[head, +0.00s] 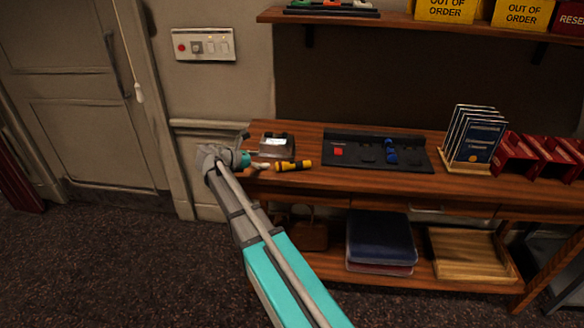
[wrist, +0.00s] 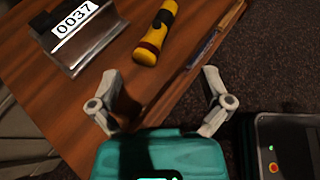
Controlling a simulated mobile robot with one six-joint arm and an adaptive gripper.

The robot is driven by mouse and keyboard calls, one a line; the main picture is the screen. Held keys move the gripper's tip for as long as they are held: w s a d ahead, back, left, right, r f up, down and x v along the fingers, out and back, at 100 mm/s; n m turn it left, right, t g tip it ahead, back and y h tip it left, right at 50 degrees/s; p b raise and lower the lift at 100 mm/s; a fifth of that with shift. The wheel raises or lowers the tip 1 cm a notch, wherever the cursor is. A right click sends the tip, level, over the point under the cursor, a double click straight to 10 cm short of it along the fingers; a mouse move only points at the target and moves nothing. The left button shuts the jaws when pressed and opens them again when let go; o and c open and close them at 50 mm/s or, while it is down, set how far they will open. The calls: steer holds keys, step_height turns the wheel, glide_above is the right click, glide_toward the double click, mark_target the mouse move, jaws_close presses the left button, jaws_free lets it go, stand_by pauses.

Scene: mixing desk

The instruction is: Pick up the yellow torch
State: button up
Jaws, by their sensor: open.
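The yellow torch (head: 293,165) with black parts lies on its side near the front left of the wooden desk in the head view. It also shows at the top middle of the wrist view (wrist: 156,32), lying ahead of the jaws and a little left of the line midway between them. My gripper (wrist: 160,88) is open and empty, its two fingers spread apart. In the head view my gripper (head: 254,163) is at the desk's left end, to the left of the torch and apart from it.
A counter block (wrist: 75,35) reading 0037 stands behind and left of the torch. A black control panel (head: 345,162) lies to the right, then a stand of booklets (head: 482,135) and red holders (head: 515,155). The desk's front edge (head: 330,191) is close to the torch.

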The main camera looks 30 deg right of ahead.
mark_target(291, 163)
steer(key=b+x, duration=0.3)
steer(key=x, duration=0.4)
steer(key=shift+f, duration=0.2)
steer(key=shift+d+f, duration=0.15)
steer(key=shift+d, duration=0.45)
steer(key=shift+f+b+x, duration=0.2)
steer(key=shift+b+x, duration=0.4)
steer(key=shift+x, duration=0.4)
steer(key=shift+f+b+x, duration=0.2)
steer(key=shift+b+x, duration=0.4)
steer(key=shift+x, duration=0.35)
steer(key=shift+w+d+f, duration=0.1)
steer(key=shift+d+f, duration=0.05)
steer(key=shift+d, duration=0.35)
jaws_close()
